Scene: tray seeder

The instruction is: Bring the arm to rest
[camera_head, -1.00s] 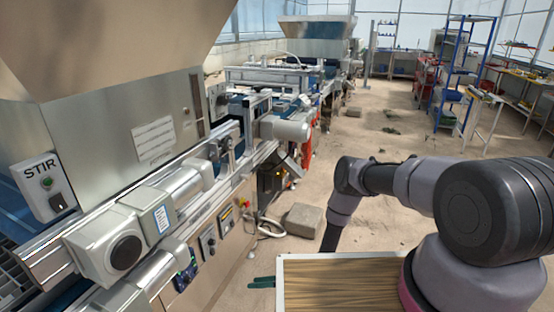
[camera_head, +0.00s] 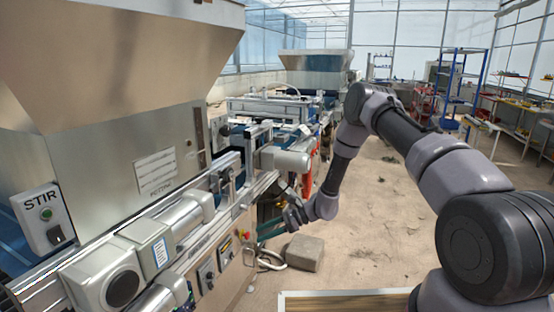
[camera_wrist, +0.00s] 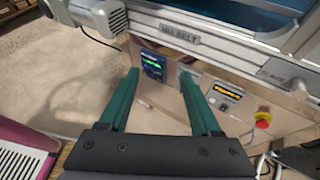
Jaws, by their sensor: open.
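My arm (camera_head: 430,150) reaches up and forward on the right in the head view, bends at a high elbow and comes down toward the machine. My gripper (camera_head: 268,231) is at its end, beside the machine's lower front panel. Its green fingers show faintly there. In the wrist view my gripper (camera_wrist: 160,75) shows two green fingers set well apart, with nothing between them. They point at the panel below the belt rail, which has a small lit display (camera_wrist: 153,66). Whether the fingertips touch the panel, I cannot tell.
The seeder machine (camera_head: 125,160) fills the left, with a STIR switch box (camera_head: 43,218). A red emergency knob (camera_wrist: 263,120) sticks out of its panel. A grey block (camera_head: 304,253) lies on the floor below my gripper. Blue shelving (camera_head: 450,90) stands far right; open floor lies between.

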